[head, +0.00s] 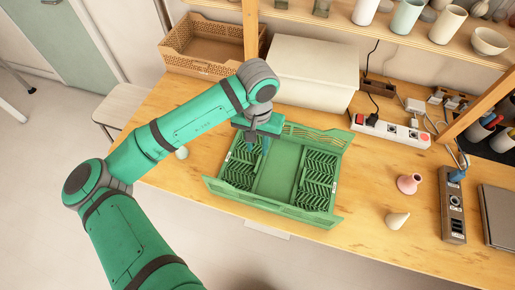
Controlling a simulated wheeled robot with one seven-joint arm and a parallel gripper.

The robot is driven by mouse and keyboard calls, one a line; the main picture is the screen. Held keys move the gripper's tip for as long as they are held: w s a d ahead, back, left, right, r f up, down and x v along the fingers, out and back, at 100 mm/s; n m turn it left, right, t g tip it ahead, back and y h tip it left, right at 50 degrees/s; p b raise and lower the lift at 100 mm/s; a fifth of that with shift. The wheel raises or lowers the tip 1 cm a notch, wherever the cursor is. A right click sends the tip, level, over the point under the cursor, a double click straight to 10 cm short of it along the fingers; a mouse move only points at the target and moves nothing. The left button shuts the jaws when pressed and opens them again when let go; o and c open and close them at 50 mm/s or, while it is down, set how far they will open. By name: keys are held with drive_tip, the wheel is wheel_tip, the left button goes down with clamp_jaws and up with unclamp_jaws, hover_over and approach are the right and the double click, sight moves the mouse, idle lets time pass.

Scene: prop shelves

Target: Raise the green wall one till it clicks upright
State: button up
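A green folding crate (262,204) sits on the wooden worktop. Its long far side and long near side stand up. Two slatted end walls lie folded down on the crate's floor: the left wall (238,174) and the right wall (318,180). The plain floor shows between them. My gripper (257,149) points down over the far end of the left folded wall, and my wrist hides part of the crate's far left corner. The fingers are small and partly covered, so I cannot tell whether they touch the wall or are open or shut.
A white box (310,75) and a tan slatted crate (205,50) stand behind. A power strip (390,130) lies at the back right. A pink vase (409,184), a cream cone (397,220) and a black socket unit (452,205) stand right of the green crate. A shelf hangs above.

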sight(257, 164)
drive_tip(key=f, duration=0.9)
drive_tip(key=shift+w+a+f, duration=0.1)
drive_tip(key=shift+a+f, duration=0.1)
drive_tip(key=shift+f, duration=0.4)
drive_tip(key=shift+d+f, duration=0.25)
drive_tip(key=shift+a, duration=0.1)
clamp_jaws()
idle(0.5)
